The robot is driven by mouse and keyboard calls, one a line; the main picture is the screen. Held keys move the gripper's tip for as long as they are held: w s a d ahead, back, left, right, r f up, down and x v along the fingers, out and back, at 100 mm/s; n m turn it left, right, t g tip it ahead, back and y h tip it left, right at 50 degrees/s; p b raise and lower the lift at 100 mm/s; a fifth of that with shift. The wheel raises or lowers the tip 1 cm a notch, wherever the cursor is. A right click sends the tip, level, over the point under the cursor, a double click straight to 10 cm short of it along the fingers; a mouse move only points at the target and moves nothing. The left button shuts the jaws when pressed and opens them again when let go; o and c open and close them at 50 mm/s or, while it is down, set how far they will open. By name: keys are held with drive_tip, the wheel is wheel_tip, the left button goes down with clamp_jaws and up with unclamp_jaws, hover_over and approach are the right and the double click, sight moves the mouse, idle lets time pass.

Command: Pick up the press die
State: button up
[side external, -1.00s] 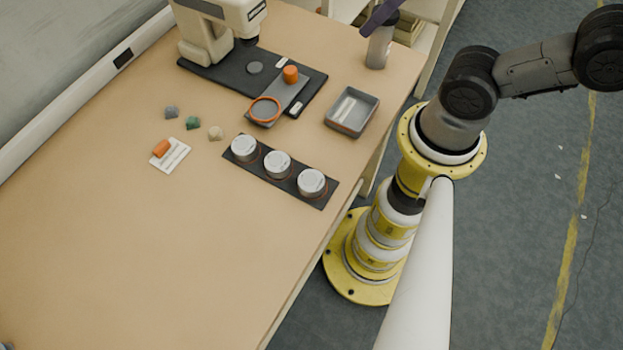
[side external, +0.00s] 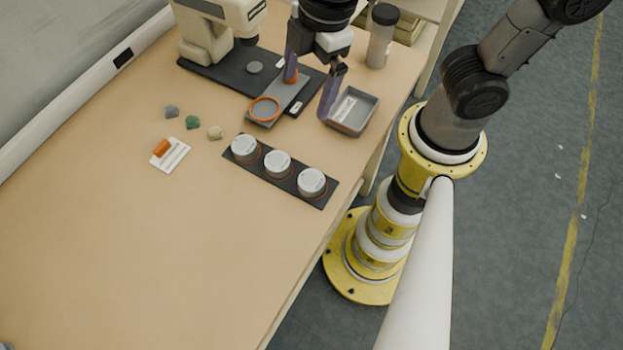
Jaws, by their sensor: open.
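What looks like the press die (side external: 287,98) is a grey plate with an orange ring at its near end and an orange knob at its far end. It lies partly over the dark base (side external: 222,72) of the white press (side external: 205,38). My gripper (side external: 310,82) is open, with its two purple fingers pointing down near the knob end. The right finger shows over the edge of the grey tray. I cannot tell how high the fingers are or whether they touch anything.
A grey tray (side external: 366,112) sits right of the die. A dark strip (side external: 324,198) with three round tins lies nearer. A bottle (side external: 381,42) stands at the back. Small stones (side external: 193,122) and a white card (side external: 173,158) with an orange roll lie left. The front table is clear.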

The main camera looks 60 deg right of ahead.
sight(312, 180)
drive_tip(key=s+a+f+n+g+h, duration=0.1)
drive_tip(key=s+a+f+n, duration=0.2)
drive_tip(key=s+a+f, duration=0.15)
drive_tip(key=f, duration=1.3)
drive_tip(key=shift+w+a+f, duration=0.2)
drive_tip(key=shift+w+f, duration=0.1)
drive_tip(key=shift+w, duration=0.05)
clamp_jaws()
